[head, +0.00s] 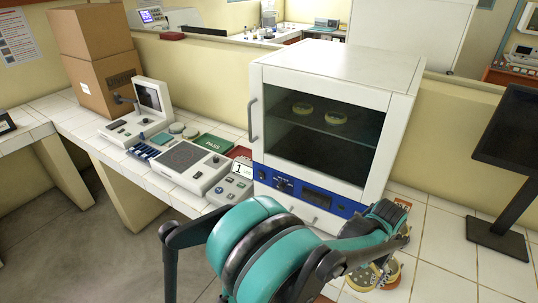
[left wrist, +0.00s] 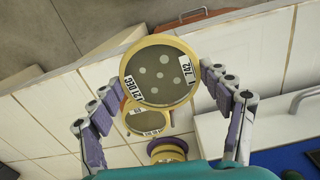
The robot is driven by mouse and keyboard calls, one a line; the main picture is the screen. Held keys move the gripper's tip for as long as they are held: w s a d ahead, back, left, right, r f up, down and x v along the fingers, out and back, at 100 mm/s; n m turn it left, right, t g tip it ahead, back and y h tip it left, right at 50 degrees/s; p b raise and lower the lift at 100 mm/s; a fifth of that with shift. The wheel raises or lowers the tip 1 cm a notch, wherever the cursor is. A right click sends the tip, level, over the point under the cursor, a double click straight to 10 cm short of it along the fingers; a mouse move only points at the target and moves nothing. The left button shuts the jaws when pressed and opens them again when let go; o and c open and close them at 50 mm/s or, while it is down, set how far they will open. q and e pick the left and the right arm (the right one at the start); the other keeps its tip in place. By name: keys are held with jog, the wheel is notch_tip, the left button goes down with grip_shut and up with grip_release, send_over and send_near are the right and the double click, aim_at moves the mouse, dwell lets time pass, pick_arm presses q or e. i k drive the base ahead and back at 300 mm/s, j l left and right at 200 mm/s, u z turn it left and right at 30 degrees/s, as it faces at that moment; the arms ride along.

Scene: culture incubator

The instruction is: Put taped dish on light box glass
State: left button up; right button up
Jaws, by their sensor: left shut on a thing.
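The light box appears to be the white box with a dark glass top (head: 182,158) on the left counter.
The white incubator (head: 340,55) is closed, with two dishes (head: 336,117) on its shelf. Near the light box are a green PASS mat (head: 213,142), a red mat (head: 240,153) and a numbered control panel (head: 226,190). A monitor (head: 508,130) stands at right.

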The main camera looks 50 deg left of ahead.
aim_at(183, 156)
jog(key=u, duration=1.35)
jog(key=j+u, duration=0.15)
jog(key=u, duration=0.35)
jog(key=i+j+u, duration=0.1)
jog(key=u, duration=0.35)
jog(key=i+j+u, duration=0.1)
jog(key=u, duration=0.4)
jog(key=i+u, duration=0.1)
jog(key=u, duration=0.35)
jog(key=i, duration=2.05)
jog(key=i+z, duration=0.2)
jog(key=z, duration=0.3)
jog(key=i+j+z, duration=0.2)
jog(key=z, duration=0.3)
jog(key=i+j+z, duration=0.15)
jog(key=z, duration=0.3)
jog(key=j, duration=0.1)
